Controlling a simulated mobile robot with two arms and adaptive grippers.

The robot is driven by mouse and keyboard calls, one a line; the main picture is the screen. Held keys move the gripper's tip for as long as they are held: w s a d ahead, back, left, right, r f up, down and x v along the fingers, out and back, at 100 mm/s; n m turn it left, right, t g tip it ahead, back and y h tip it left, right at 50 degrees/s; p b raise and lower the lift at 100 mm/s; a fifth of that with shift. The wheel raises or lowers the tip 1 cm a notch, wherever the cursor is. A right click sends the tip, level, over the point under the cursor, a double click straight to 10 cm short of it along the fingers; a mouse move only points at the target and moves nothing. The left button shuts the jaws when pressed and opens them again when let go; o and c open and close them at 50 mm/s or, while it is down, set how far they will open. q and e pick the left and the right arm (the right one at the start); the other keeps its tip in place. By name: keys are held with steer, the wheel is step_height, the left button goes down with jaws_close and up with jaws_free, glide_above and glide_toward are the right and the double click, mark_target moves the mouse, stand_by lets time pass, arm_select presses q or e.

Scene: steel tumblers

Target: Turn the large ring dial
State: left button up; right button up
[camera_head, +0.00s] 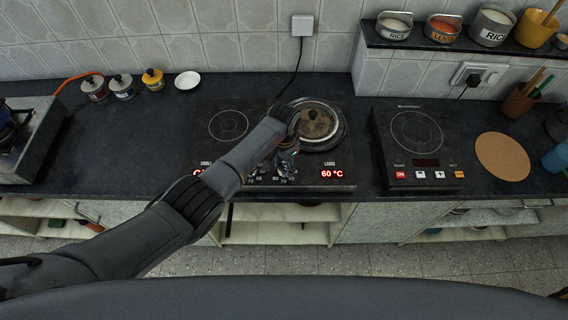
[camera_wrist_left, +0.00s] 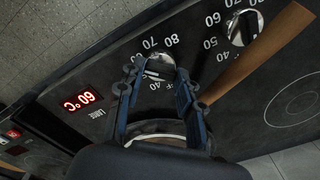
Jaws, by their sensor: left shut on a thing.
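The large ring dial (camera_wrist_left: 158,68) is a round silver knob on the black hob's front panel, with white numbers around it. It sits beside the red 60 °C display (camera_wrist_left: 82,102) labelled LARGE, which also shows in the head view (camera_head: 332,173). My left gripper (camera_wrist_left: 155,78) has its two blue-grey fingers on either side of this dial, shut on it. In the head view my left gripper (camera_head: 286,163) is over the hob's front edge and hides most of the dial. The small ring dial (camera_wrist_left: 243,26) is farther right in the wrist view. My right gripper is not in view.
A lidded pan (camera_head: 322,137) stands on the large ring behind my gripper. A brown handle (camera_wrist_left: 262,54) crosses the panel close to the dials. The small ring (camera_head: 228,125) is bare. A second hob (camera_head: 418,140) and a cork mat (camera_head: 502,157) lie to the right.

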mark_target(284, 168)
arm_select(q)
steer(key=o, duration=1.1)
steer(key=shift+o, duration=0.2)
step_height(284, 168, up, 12)
steer(key=shift+s+f, duration=0.1)
